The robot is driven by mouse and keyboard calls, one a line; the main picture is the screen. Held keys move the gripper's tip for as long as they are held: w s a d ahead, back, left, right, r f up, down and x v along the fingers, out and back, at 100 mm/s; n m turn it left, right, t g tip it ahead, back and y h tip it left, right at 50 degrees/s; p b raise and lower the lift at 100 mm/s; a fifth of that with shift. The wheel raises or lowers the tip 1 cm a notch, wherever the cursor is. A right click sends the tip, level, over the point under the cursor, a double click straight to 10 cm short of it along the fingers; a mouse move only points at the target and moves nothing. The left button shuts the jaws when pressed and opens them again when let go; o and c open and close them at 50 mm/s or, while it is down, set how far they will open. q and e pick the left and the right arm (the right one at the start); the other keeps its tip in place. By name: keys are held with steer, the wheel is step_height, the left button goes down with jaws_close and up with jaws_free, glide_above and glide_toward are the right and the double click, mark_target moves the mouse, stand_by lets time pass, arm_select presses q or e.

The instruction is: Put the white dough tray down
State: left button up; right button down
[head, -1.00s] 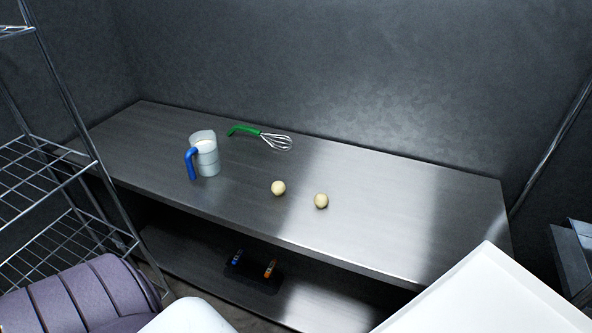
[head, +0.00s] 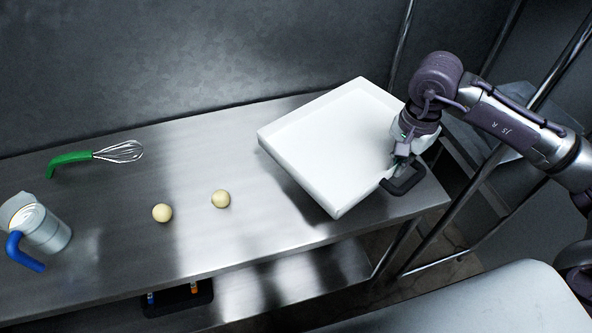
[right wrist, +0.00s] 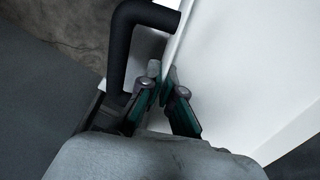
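The white dough tray (head: 336,142) is over the right end of the steel table in the head view, its front corner near the table's front edge. I cannot tell whether its underside touches the table. A black handle (head: 403,180) sticks out from its right side and also shows in the right wrist view (right wrist: 122,50). My right gripper (head: 401,160) is at that side. In the right wrist view its fingers (right wrist: 165,88) close on the tray's thin side wall beside the handle. My left gripper is not in view.
On the steel table (head: 110,235) lie two dough balls (head: 162,213) (head: 221,199), a green-handled whisk (head: 117,152) and a measuring jug (head: 48,232) with a blue handle. A black holder (head: 178,300) sits on the lower shelf. The table between dough balls and tray is clear.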

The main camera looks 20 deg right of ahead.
steer(key=shift+w+a+f, duration=0.15)
steer(key=shift+a, duration=0.2)
steer(key=w+a+f+p, duration=0.1)
steer(key=w+a+f, duration=0.1)
steer(key=a, duration=0.1)
steer(key=w+a+f+p, duration=0.2)
steer(key=a, duration=0.1)
steer(key=w+a+f+p, duration=0.1)
steer(key=w+a+f, duration=0.1)
steer(key=a, duration=0.1)
steer(key=shift+a+f, duration=0.1)
steer(key=shift+f, duration=0.05)
steer(key=shift+a+f+p, duration=0.1)
steer(key=shift+f+p, duration=0.2)
step_height(320, 180, down, 3)
steer(key=shift+f+p, duration=0.15)
steer(key=shift+p, duration=0.6)
steer(key=shift+f, duration=0.2)
